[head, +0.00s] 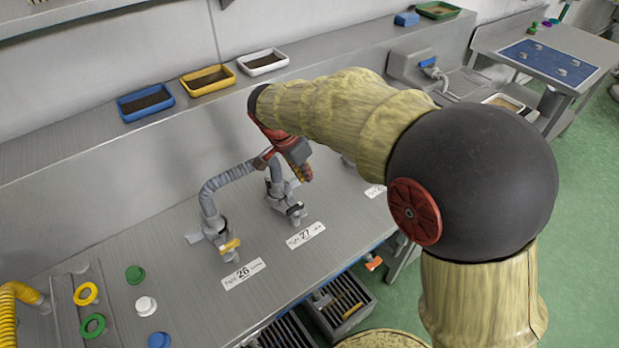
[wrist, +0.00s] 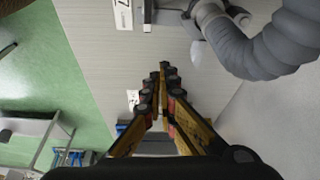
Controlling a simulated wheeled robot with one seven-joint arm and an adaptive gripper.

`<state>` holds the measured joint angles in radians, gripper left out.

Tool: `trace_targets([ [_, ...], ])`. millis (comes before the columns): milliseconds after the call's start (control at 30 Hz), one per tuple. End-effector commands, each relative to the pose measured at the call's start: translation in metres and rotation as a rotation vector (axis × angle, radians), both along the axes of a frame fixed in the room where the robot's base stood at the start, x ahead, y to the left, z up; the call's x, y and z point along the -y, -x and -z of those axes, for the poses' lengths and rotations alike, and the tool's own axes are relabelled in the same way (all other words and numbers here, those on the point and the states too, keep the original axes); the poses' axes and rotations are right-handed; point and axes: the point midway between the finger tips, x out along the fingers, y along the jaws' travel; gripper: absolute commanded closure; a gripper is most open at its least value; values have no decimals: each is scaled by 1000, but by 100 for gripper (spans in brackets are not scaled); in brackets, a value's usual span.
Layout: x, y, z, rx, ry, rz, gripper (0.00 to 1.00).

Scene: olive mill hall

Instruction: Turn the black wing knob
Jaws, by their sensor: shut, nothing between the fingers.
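A metal valve (head: 278,190) stands on the steel bench behind the label 27 (head: 306,236). A dark part (head: 295,211) at its front may be the black wing knob; it is too small to tell its shape. A dark piece (wrist: 147,14) also shows beside the label 27 (wrist: 123,13) at the top of the wrist view. My gripper (head: 304,174) is above the bench, to the right of this valve in the head view. In the wrist view its fingers (wrist: 164,68) are together, empty and apart from the dark piece.
A grey hose (head: 226,180) arches over the bench at the valve with a yellow handle (head: 230,246), behind label 26 (head: 243,274). Blue (head: 146,102), yellow (head: 208,80) and white (head: 263,62) trays stand on the ledge behind. Bare bench (head: 180,270) lies to the left.

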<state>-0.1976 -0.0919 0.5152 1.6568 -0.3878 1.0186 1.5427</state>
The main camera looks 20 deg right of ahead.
Motion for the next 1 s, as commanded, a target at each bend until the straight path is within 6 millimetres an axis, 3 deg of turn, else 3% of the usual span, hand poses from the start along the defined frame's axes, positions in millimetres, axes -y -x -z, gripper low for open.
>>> trace_targets([
  [433, -2, 1, -5, 0, 0, 0, 100],
  [833, 11, 10, -28, -35, -24, 37, 78],
  [1000, 7, 17, -24, -121, -44, -160, 74],
])
